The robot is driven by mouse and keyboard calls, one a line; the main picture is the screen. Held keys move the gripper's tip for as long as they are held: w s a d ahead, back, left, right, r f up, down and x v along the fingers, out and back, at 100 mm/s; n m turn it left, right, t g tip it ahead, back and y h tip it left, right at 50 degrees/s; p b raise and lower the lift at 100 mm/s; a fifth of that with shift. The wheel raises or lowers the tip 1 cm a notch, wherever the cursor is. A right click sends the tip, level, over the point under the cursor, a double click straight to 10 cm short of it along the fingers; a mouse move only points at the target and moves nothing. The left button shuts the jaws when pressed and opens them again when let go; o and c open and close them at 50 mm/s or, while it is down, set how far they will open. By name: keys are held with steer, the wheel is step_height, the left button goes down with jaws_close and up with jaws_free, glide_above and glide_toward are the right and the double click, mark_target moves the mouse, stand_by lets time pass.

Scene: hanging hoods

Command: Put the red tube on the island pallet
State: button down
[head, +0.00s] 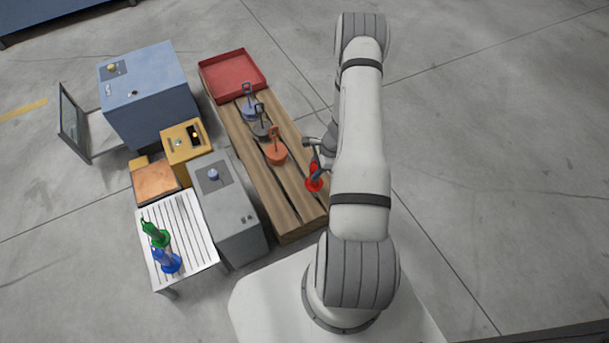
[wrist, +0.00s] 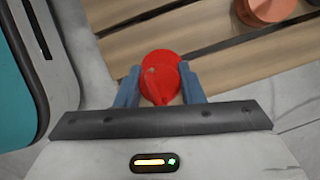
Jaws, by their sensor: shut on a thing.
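The red tube (head: 314,180) shows in the head view at the right edge of the wooden pallet (head: 290,218), partly hidden by my arm. In the wrist view the red tube (wrist: 160,75) sits between the two blue-grey fingers of my gripper (wrist: 161,88), which is shut on it. The pallet's planks (wrist: 215,25) lie beneath it in the wrist view. I cannot tell whether the tube's base touches the planks or hangs just above them.
An orange weight (head: 277,153), further hooked weights and a red tray (head: 233,75) stand on the pallet. Left are a grey box (head: 235,215), a blue box (head: 150,95), and a white slatted table (head: 188,268) with green (head: 157,236) and blue (head: 167,262) tubes. The pallet's near end is bare.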

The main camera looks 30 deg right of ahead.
mark_target(309, 184)
steer(key=shift+f+b, duration=0.65)
steer(key=shift+f, duration=1.85)
steer(key=shift+f, duration=0.2)
steer(key=c, duration=0.9)
jaws_free()
steer(key=shift+r, duration=0.1)
steer(key=shift+c, duration=0.2)
